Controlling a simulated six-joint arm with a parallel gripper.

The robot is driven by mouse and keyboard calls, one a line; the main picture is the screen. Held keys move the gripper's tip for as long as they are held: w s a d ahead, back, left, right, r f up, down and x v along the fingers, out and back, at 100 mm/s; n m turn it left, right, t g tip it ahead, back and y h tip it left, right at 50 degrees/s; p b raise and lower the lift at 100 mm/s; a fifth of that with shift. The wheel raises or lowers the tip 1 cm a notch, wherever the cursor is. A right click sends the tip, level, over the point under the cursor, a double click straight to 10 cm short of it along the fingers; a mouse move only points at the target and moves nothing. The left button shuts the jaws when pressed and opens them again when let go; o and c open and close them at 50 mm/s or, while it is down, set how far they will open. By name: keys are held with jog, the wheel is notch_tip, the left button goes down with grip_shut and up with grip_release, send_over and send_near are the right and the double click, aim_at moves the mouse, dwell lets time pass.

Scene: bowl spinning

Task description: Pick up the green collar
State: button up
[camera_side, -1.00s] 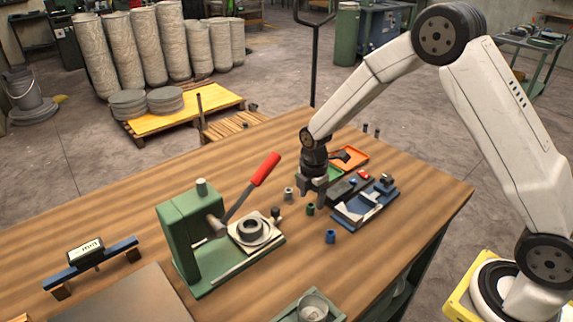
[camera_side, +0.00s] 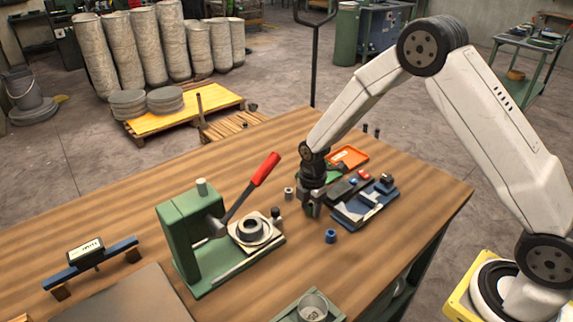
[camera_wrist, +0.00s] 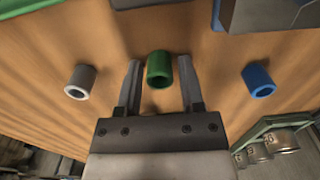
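The green collar (camera_wrist: 159,71) stands on the wooden table in the wrist view, between the two fingers of my gripper (camera_wrist: 160,80). A gap shows between the collar and each finger, so my gripper is open around it. In the side view my gripper (camera_side: 311,208) is low over the table and hides the green collar. A grey collar (camera_wrist: 80,81) stands to the left and a blue collar (camera_wrist: 258,80) to the right in the wrist view. They also show in the side view, the grey one (camera_side: 289,194) left of my gripper and the blue one (camera_side: 330,236) in front.
A green press (camera_side: 190,240) with a red-handled lever stands left of my gripper. A blue tray (camera_side: 350,218) with parts lies close to its right, and an orange tray (camera_side: 350,156) lies behind. Bare table lies in front, around the blue collar.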

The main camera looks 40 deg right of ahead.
grip_shut()
jog(key=shift+r, duration=0.15)
jog(key=shift+r, duration=0.9)
jog(key=s+r, duration=1.1)
jog(key=s, duration=0.3)
